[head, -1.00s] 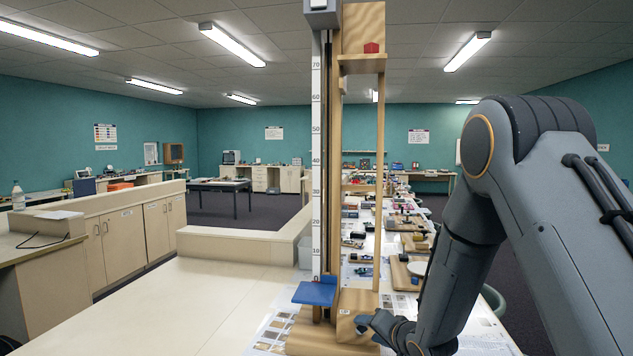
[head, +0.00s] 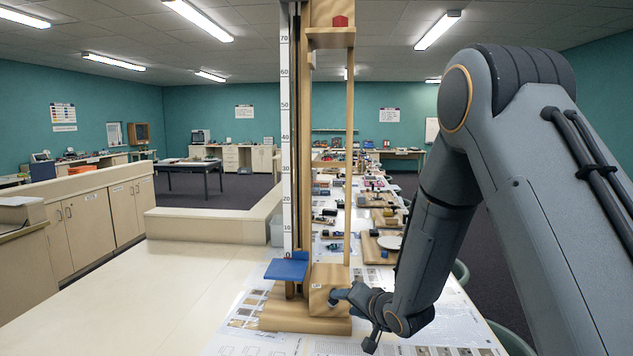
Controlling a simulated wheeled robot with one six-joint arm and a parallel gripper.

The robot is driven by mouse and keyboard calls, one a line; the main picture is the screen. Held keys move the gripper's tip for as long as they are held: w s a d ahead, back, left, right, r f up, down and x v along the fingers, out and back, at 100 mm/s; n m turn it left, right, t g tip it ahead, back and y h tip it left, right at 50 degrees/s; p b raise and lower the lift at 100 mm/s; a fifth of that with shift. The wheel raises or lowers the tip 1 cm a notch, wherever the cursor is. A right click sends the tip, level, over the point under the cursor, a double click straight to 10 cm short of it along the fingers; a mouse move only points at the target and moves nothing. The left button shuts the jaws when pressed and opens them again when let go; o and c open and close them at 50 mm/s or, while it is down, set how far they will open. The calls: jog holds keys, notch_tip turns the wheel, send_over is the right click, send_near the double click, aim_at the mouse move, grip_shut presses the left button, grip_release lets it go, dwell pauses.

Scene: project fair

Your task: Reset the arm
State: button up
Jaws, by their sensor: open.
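My arm (head: 510,190) comes in from the right in the head view, bends at a high elbow and reaches down to the table. My gripper (head: 352,321) is open with its fingers apart, just right of the foot of a tall wooden tower (head: 330,276). One finger overlaps the tower's base in the picture; I cannot tell whether it touches. No object shows between the fingers.
The tower carries a numbered scale (head: 286,150), a blue platform (head: 287,269) low down and a red block (head: 340,21) on its high shelf (head: 330,38). Printed sheets (head: 455,330) lie around its base. The pale tabletop (head: 150,300) on the left is clear.

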jog(key=s+d+f+n+g+h+b, duration=0.2)
jog(key=s+d+f+g+h+b, duration=0.35)
jog(key=s+d, duration=0.65)
jog(key=s+d+f+n+g+b, duration=0.1)
jog(key=s+f+g+b, duration=0.1)
jog(key=s, duration=0.6)
jog(key=s+d+f+n+g+b, duration=0.1)
jog(key=s+d+f+g+b, duration=0.1)
jog(key=s, duration=0.7)
jog(key=shift+s+d+n+b, duration=0.3)
jog(key=shift+b, duration=0.55)
